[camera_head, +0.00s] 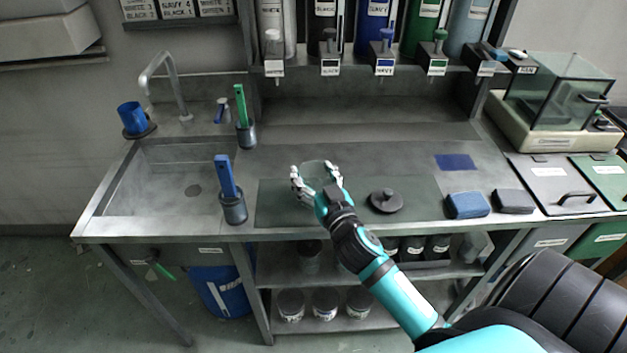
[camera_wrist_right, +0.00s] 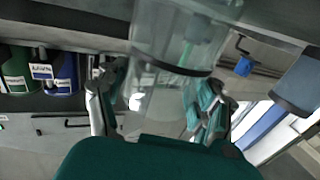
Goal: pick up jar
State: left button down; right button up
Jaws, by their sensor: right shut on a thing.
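A clear glass jar (camera_head: 316,171) is between the fingers of my right gripper (camera_head: 317,187), over the dark mat (camera_head: 285,212) on the bench. My right gripper is shut on the jar. In the right wrist view the jar (camera_wrist_right: 170,38) extends upward from between the two fingers (camera_wrist_right: 158,100). I cannot tell whether its base touches the mat. A dark round lid with a knob (camera_head: 385,201) lies on the mat right of the gripper. My left gripper is not in view.
A sink (camera_head: 160,205) is at the left, with cups holding a blue-handled tool (camera_head: 234,207) and a green-handled tool (camera_head: 246,134) beside it. Blue (camera_head: 467,205) and dark (camera_head: 513,201) blocks lie at the right. Labelled dispensers (camera_head: 383,56) hang above the back edge.

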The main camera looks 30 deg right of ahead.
jog(key=shift+r, duration=0.65)
notch_tip(320, 180, up, 2)
jog(key=shift+r, duration=0.1)
jog(key=s+r, duration=0.2)
jog(key=s, duration=1.3)
jog(key=a+f+n+y, duration=0.2)
jog(key=a+f+y, duration=0.1)
jog(key=a, duration=1)
jog(key=shift+a+f, duration=0.25)
jog(key=shift+f, duration=0.35)
